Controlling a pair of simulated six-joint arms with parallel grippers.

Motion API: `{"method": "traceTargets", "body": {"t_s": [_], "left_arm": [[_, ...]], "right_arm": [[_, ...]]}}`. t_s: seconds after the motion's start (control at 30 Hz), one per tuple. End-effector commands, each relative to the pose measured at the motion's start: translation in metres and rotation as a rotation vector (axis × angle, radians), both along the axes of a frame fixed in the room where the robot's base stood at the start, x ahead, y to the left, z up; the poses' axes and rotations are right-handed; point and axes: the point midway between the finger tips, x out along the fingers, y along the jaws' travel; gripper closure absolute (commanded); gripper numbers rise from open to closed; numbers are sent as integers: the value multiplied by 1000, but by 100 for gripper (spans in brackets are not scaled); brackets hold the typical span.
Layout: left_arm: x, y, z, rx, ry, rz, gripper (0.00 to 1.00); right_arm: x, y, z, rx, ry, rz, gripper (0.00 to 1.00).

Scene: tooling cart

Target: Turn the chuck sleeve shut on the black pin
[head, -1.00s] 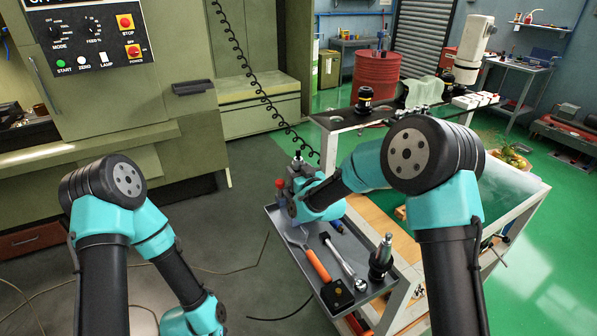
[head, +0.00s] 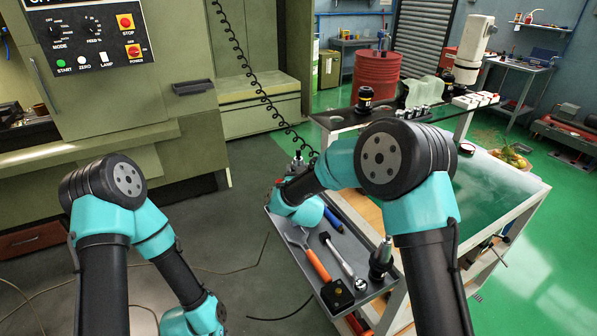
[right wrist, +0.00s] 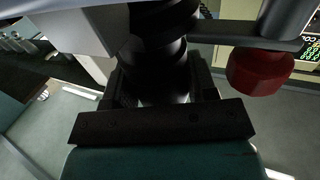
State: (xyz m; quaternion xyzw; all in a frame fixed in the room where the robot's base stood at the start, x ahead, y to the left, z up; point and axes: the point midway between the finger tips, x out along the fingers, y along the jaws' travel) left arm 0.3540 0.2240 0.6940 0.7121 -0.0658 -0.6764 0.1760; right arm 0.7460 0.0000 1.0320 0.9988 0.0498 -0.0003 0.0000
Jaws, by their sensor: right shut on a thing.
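My right gripper (right wrist: 163,88) is shut on a dark ribbed cylinder (right wrist: 160,50), which looks like the chuck sleeve, in the right wrist view. One finger is on each side of it. In the head view my right wrist covers most of the gripper and the sleeve at the far left corner of the grey tray (head: 270,226). A silver tip (head: 298,158) stands up just beyond the wrist. I cannot make out the black pin. My left arm comes down at the lower left; its gripper is out of frame.
A red knob (right wrist: 258,74) on a dark bar is close right of the gripper in the wrist view. The tray holds an orange-handled tool (head: 318,264), a ratchet (head: 342,260) and a black tool holder with a silver tip (head: 381,258). A coiled cable (head: 262,95) hangs behind.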

Motion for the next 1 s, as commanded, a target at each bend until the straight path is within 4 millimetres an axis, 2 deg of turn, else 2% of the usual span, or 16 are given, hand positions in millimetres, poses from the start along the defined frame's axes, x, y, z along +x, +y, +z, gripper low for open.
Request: {"method": "traceTargets", "body": {"t_s": [0.17, 0.2, 0.43, 1.0], "left_arm": [[0, 0, 0, 0, 0, 0, 54], [0, 0, 0, 0, 0, 0, 54], [0, 0, 0, 0, 0, 0, 54], [0, 0, 0, 0, 0, 0, 54]], "right_arm": [[0, 0, 1, 0, -2, 1, 72], [0, 0, 1, 0, -2, 1, 44], [0, 0, 0, 0, -1, 1, 22], [0, -1, 0, 0, -1, 21, 22]]}}
